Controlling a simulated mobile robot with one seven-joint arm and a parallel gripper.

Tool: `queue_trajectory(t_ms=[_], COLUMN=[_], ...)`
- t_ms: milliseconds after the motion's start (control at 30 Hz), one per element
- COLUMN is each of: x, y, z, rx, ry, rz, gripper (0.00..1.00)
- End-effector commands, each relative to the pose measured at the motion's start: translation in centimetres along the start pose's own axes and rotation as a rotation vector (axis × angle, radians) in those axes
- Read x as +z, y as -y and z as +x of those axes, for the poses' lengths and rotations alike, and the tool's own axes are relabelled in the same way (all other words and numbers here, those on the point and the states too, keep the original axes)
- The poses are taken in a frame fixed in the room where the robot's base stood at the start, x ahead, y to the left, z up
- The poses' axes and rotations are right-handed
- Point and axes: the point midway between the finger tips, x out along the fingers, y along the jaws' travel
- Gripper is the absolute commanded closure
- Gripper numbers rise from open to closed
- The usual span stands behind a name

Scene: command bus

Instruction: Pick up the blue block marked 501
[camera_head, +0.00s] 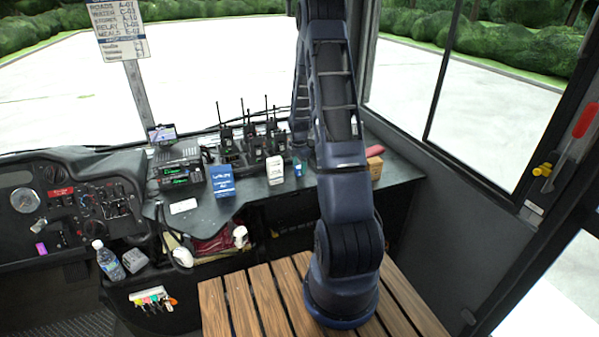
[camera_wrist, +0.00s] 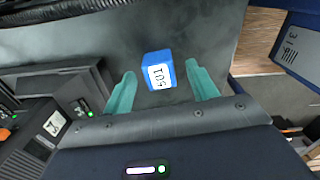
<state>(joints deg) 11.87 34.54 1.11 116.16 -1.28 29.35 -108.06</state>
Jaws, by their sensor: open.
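The blue block marked 501 (camera_wrist: 158,70) sits on the dark grey counter in the wrist view, with a white label on one face. My gripper (camera_wrist: 161,72) is open, with one teal finger to the left of the block and the other to its right. Both fingers look apart from the block, with gaps on each side. In the head view my arm reaches over the counter and hides much of this spot. A small blue-teal patch shows beside the arm there, and I cannot tell whether it is block or finger.
In the head view, a blue box (camera_head: 222,181) and a white box (camera_head: 275,171) stand on the counter (camera_head: 398,181). Several handheld radios (camera_head: 250,140) stand behind them. A radio unit (camera_head: 177,168) is to the left. A brown box (camera_head: 375,168) is right of my arm.

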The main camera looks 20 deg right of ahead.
Motion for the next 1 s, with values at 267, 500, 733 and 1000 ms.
queue_trajectory(t_ms=[267, 500, 733, 1000], x=[0.0, 0.0, 0.0, 0.0], y=[0.0, 0.0, 0.0, 0.0], z=[1.8, 1.8, 1.8, 1.1], rx=[0.000, 0.001, 0.001, 0.003], ry=[0.000, 0.000, 0.000, 0.000], rz=[0.000, 0.000, 0.000, 0.001], gripper=[0.42, 0.67, 0.90, 0.90])
